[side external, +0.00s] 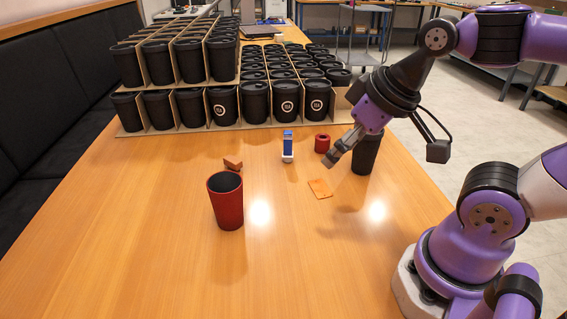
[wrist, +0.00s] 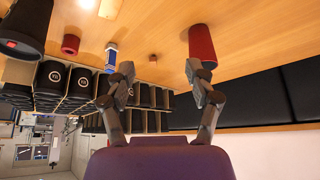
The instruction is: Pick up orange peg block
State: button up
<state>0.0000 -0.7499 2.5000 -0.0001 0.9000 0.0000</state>
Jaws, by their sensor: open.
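A thin flat orange piece (side external: 320,188) lies on the table, below and to the left of my gripper in the side view. It is the only bright orange thing there; I cannot make out pegs on it. In the wrist view, my gripper (wrist: 160,82) also shows spread and empty.
A black cup (side external: 366,153) stands behind my gripper's fingers. A red ring (side external: 322,144), a blue-and-white item (side external: 288,147), a red-brown bracket (side external: 232,164) and a red cup (side external: 227,202) stand nearby. Racks of black cups (side external: 253,103) fill the back. The front table is clear.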

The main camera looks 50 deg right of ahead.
dwell(0.3)
send_near(234, 160)
jog(key=f, duration=0.2)
jog(key=f+t, duration=0.1)
jog(key=shift+w+a+f, duration=0.15)
jog(key=shift+w+f, duration=0.15)
jog(key=shift+f, duration=0.05)
jog(key=shift+w+x, duration=0.15)
jog(key=shift+x, duration=1.35)
jog(key=shift+w+x, duration=0.15)
jog(key=shift+x, duration=1.4)
jog(key=shift+r, duration=0.25)
grip_shut()
